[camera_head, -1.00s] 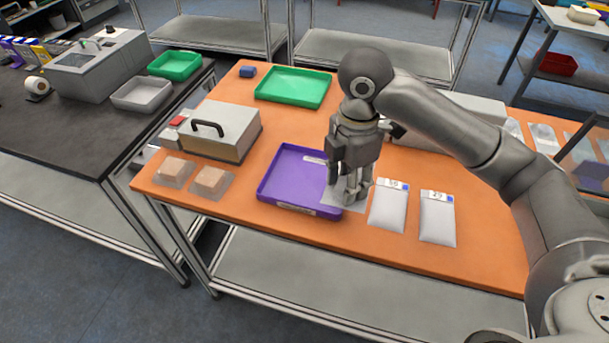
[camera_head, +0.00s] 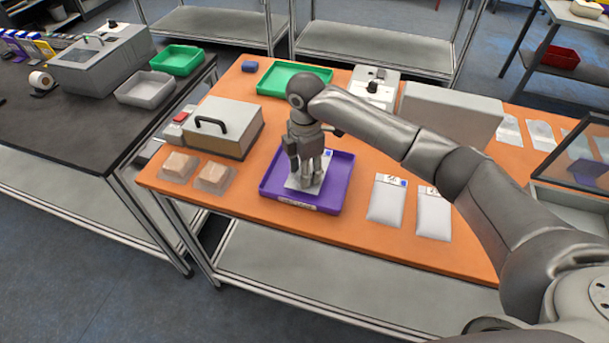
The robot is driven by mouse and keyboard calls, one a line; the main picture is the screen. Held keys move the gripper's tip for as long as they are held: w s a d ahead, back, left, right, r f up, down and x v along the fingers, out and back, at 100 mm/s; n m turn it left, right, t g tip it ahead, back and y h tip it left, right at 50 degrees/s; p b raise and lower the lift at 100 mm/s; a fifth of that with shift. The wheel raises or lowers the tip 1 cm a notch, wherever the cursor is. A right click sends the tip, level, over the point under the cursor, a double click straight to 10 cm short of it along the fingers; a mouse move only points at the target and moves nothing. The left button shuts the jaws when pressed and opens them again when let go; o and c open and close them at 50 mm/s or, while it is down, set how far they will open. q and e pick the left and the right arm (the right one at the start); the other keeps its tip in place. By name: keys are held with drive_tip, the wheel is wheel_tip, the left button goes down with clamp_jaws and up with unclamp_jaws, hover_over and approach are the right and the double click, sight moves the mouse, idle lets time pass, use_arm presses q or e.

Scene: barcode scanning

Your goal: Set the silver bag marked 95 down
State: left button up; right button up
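My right gripper (camera_head: 306,184) points down over the purple tray (camera_head: 337,190), its fingers closed on a silver bag (camera_head: 294,184). The bag is inside the outline of the tray; I cannot tell whether it touches the tray floor. The fingers cover much of the bag, and its printed number cannot be read. Two more silver bags with white labels, one nearer the tray (camera_head: 386,204) and one farther right (camera_head: 433,218), lie flat on the orange table. My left gripper is not in view.
A grey box with a black handle (camera_head: 232,127) and two clear-wrapped brown packs (camera_head: 178,167) are left of the tray. A green tray (camera_head: 268,80) and a white device (camera_head: 374,90) stand behind. A grey box (camera_head: 455,112) is at the back right.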

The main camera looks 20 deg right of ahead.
drive_tip(key=shift+w+f, duration=0.15)
drive_tip(key=shift+f, duration=0.2)
drive_tip(key=shift+f+p, duration=0.3)
drive_tip(key=shift+f, duration=1.1)
drive_tip(key=o, duration=1)
drive_tip(key=shift+f, duration=0.1)
drive_tip(key=shift+o, duration=0.2)
wheel_tip(320, 180, up, 12)
drive_tip(key=shift+r+b, duration=0.15)
drive_tip(key=shift+b, duration=0.85)
